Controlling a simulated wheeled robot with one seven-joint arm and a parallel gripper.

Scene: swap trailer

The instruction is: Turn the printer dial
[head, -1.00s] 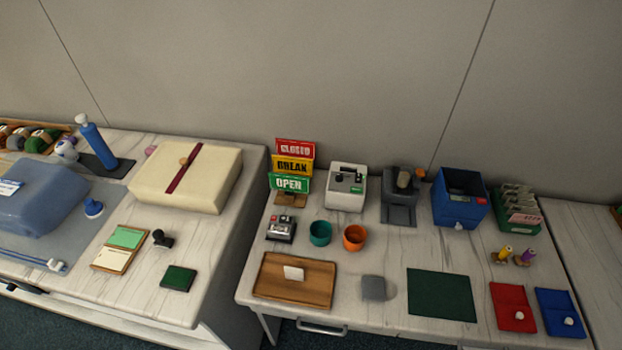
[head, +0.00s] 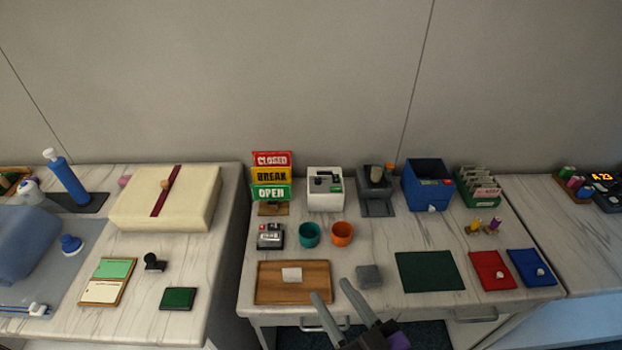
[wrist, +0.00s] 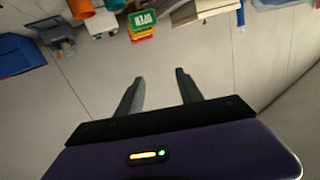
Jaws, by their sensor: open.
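The printer is most likely the small white box (head: 325,190) with a dark top part and a green mark, standing at the back of the middle table. Dark knob-like parts show on its top, but they are too small to tell which is the dial. It also shows upside down at the top of the wrist view (wrist: 101,24). My gripper (head: 333,290) is open and empty over the front edge of the middle table, well in front of the white box. Its two grey fingers (wrist: 158,80) are apart in the wrist view.
A sign stack (head: 271,178) stands left of the white box, and a grey device (head: 376,205) right of it. Teal (head: 309,235) and orange (head: 342,234) cups stand in front. A wooden tray (head: 262,296) and grey block (head: 369,276) lie nearer my gripper.

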